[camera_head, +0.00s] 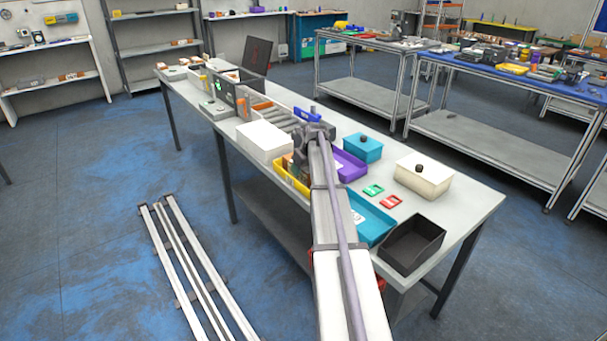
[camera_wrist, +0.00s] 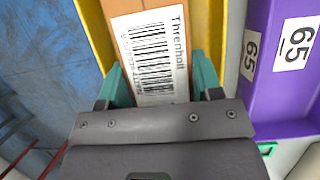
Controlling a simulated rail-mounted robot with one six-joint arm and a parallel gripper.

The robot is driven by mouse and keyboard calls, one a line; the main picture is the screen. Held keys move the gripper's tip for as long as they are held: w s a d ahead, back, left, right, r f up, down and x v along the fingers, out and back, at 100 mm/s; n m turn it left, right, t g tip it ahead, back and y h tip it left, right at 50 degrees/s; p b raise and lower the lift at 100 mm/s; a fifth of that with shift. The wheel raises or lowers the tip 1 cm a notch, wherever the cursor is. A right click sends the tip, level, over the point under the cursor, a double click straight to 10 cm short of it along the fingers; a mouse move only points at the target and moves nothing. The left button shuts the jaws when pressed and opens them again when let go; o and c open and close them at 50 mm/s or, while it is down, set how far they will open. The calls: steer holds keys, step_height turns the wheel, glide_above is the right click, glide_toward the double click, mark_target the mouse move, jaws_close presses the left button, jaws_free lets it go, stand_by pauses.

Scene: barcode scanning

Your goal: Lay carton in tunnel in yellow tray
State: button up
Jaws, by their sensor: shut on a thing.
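A brown carton (camera_wrist: 118,14) with a white barcode label (camera_wrist: 152,50) lies between the two teal fingers of my gripper (camera_wrist: 158,82) in the wrist view. My gripper is shut on it. The tunnel (camera_head: 243,101) stands farther back on the table beside a roller conveyor (camera_head: 285,117).
A purple tray (camera_wrist: 262,95) labelled 65 stands right of the yellow tray. A white box (camera_head: 264,140) is behind the yellow tray. A blue tray (camera_head: 374,223), black bin (camera_head: 413,246), lidded blue box (camera_head: 364,150) and lidded cream box (camera_head: 425,178) share the table.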

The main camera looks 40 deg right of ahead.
steer(key=o, duration=0.7)
steer(key=shift+f, duration=0.1)
steer(key=o, duration=0.5)
steer(key=shift+r, duration=0.4)
steer(key=p+v, duration=1.1)
steer(key=shift+s+r, duration=0.15)
steer(key=shift+r, duration=0.15)
